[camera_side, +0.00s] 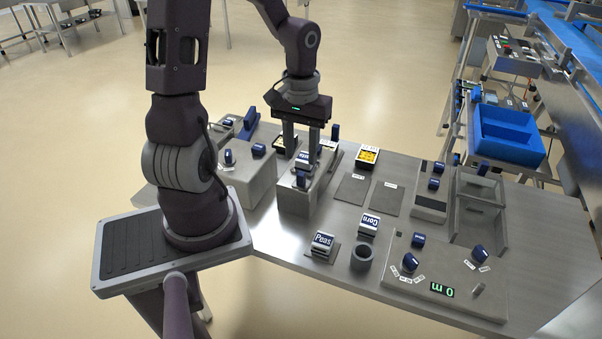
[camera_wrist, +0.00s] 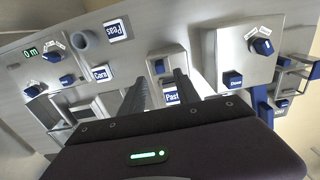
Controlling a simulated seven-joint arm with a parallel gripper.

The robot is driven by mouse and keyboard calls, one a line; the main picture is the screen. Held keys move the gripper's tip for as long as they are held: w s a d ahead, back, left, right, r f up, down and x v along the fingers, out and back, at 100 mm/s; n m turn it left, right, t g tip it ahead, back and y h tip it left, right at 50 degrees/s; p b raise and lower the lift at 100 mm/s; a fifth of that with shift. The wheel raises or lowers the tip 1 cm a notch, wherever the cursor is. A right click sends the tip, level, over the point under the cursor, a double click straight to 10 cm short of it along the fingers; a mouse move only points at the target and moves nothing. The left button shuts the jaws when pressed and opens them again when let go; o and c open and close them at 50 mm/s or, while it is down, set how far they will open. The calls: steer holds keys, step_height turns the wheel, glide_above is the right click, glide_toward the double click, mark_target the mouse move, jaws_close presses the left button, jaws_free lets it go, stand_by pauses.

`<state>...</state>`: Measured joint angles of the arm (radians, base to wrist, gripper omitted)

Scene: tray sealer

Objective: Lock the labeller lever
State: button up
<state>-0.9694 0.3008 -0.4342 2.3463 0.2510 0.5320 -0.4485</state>
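My gripper (camera_side: 301,160) points down over a grey box-shaped station (camera_side: 296,203) near the middle of the bench. Its two fingers are apart with a clear gap, also seen in the wrist view (camera_wrist: 161,74). A small upright blue handle (camera_side: 301,180) stands on the station's front part, just below the fingertips; it shows as a blue spot in the wrist view (camera_wrist: 160,66). A tin labelled "Past…" (camera_wrist: 172,97) shows between and behind the fingers, partly hidden. Another upright blue handle (camera_side: 335,132) stands behind the right finger. I cannot tell which handle is the labeller lever.
"Corn" (camera_side: 369,224) and "Peas" (camera_side: 322,243) tins stand right of the station, by a grey cup (camera_side: 361,257). A panel with blue knobs (camera_side: 409,262) and a green display is at front right. A grey box with knobs (camera_side: 245,172) stands left.

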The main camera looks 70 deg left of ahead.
mark_target(301, 173)
step_height(301, 173, down, 7)
jaws_close()
stand_by(0.4)
steer(key=shift+r, duration=0.1)
stand_by(1.1)
